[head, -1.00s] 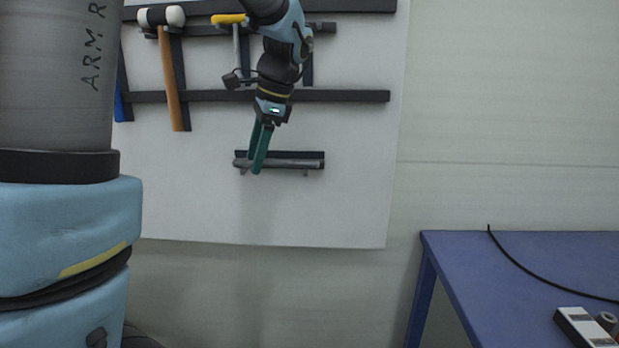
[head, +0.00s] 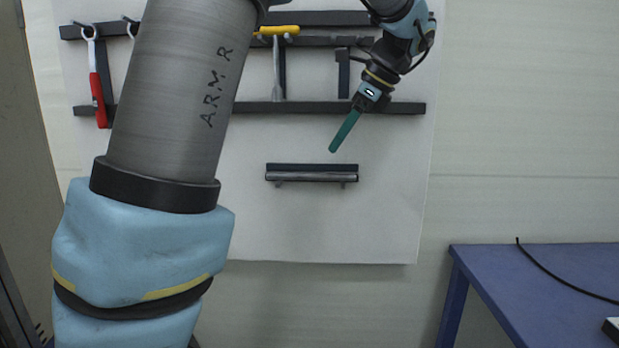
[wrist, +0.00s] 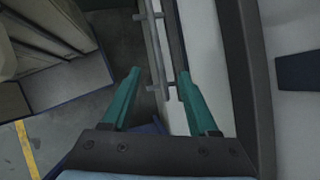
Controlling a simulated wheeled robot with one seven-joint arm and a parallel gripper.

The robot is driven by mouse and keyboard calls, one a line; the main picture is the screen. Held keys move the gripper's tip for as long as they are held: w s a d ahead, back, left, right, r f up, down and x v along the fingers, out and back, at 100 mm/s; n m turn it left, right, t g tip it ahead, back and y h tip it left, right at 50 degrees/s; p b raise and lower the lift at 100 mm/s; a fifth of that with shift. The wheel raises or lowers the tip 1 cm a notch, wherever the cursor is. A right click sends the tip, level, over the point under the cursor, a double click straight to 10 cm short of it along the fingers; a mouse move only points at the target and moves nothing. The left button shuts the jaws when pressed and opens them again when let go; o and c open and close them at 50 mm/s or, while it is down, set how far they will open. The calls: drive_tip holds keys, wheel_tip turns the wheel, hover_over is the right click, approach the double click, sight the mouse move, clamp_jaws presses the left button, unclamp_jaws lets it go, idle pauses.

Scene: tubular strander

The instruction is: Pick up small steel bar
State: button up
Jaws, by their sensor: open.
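The small steel bar (head: 310,177) is a thin grey bar lying level on a short dark wall holder (head: 312,167) with small pegs under it. In the wrist view the bar (wrist: 152,45) runs upright in the picture, beyond and between my fingertips, beside the dark holder rail (wrist: 178,40). My gripper (head: 333,150) has green fingers and shows above the right half of the bar in the head view. Its two fingers (wrist: 159,73) are apart with nothing held in the wrist view. The fingers overlap in the head view.
A white tool board carries dark rails (head: 330,108) above the bar, with a red-handled wrench (head: 98,95) and a yellow-handled tool (head: 277,32). A blue table (head: 540,270) with a black cable stands at right. The wall below the bar looks clear.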

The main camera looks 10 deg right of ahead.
sight(313, 174)
drive_tip(key=p+x, duration=0.1)
drive_tip(key=x, duration=0.3)
drive_tip(key=a+x, duration=0.1)
drive_tip(key=x, duration=0.4)
drive_tip(key=shift+s+r+p, duration=0.15)
drive_tip(key=shift+r+p, duration=0.05)
drive_tip(key=shift+p, duration=0.15)
clamp_jaws()
idle(1.0)
